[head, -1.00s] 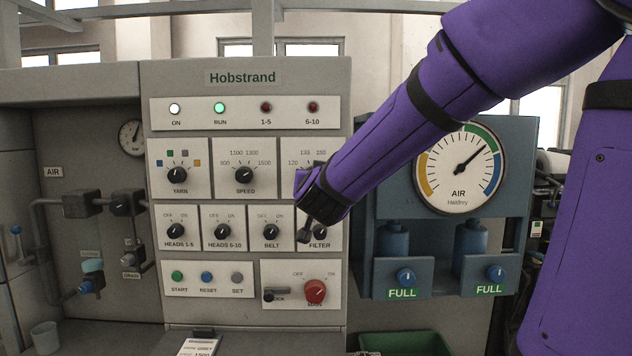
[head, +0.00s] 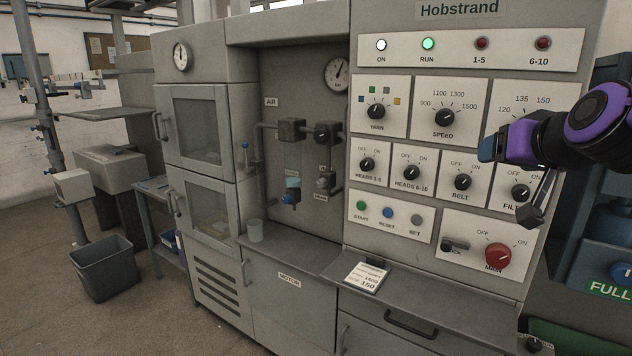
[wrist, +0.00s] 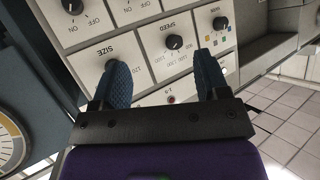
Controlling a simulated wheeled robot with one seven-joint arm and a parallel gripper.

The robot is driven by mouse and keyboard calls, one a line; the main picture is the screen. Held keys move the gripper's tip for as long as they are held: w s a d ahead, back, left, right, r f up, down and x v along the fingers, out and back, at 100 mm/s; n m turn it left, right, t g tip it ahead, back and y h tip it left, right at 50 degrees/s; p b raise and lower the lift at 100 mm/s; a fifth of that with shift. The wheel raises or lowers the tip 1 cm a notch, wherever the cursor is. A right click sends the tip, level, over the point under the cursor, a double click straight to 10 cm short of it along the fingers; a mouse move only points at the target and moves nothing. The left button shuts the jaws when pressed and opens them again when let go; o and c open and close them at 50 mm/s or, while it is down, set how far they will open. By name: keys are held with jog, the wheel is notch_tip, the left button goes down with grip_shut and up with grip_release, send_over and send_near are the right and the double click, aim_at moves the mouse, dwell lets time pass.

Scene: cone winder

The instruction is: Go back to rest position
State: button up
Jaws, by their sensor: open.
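My gripper (head: 496,147) is at the right of the head view, in front of the control panel's right side, and hides the third upper dial. In the wrist view my gripper (wrist: 162,76) is open, with its two blue fingers apart and nothing between them. Beyond the fingers the panel shows the SPEED knob (wrist: 174,42) and the SIZE label (wrist: 107,55). In the head view the panel (head: 470,54) has a lit white ON lamp (head: 381,45), a lit green RUN lamp (head: 428,43) and two dark red lamps. The red MAIN knob (head: 498,256) is below.
A shelf (head: 420,276) with a printed card (head: 366,277) juts out below the panel. A cabinet with glass doors (head: 197,123) and a grey bin (head: 103,268) stand left. The floor (head: 50,290) at front left looks clear.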

jog(key=s+f+n+g, duration=0.1)
jog(key=s+f+g, duration=0.2)
jog(key=s, duration=0.6)
jog(key=s+f+n+g, duration=0.1)
jog(key=s+f+g, duration=0.2)
jog(key=s, duration=0.6)
jog(key=shift+s+a+f+g, duration=0.15)
jog(key=shift+s+a+g, duration=0.15)
jog(key=shift+g, duration=0.7)
jog(key=shift+w, duration=0.1)
